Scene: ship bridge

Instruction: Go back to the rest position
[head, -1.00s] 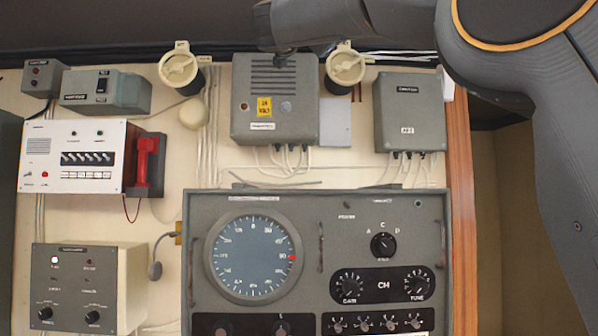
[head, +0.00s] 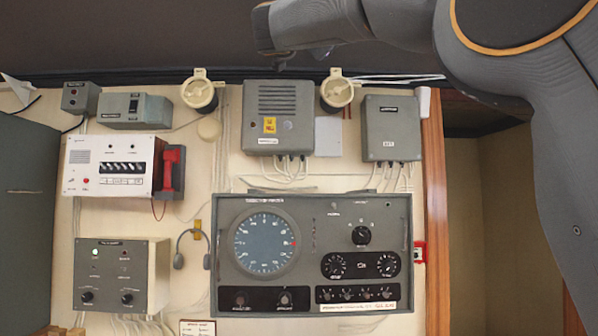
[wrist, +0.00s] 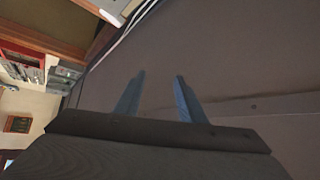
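My gripper shows in the wrist view (wrist: 160,92) with its two blue fingers apart and nothing between them. The fingers point at a plain dark grey-brown surface. In the head view my arm reaches in from the upper right, and its end (head: 284,62) is at the top, above the grey vented box (head: 284,118). The fingertips are small and dark there.
The panel carries a large console with a round dial (head: 264,243), a white unit with a red handset (head: 173,172), a grey box (head: 392,128) and two cream round fittings (head: 199,92). A wooden edge (head: 437,215) borders a recess at right.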

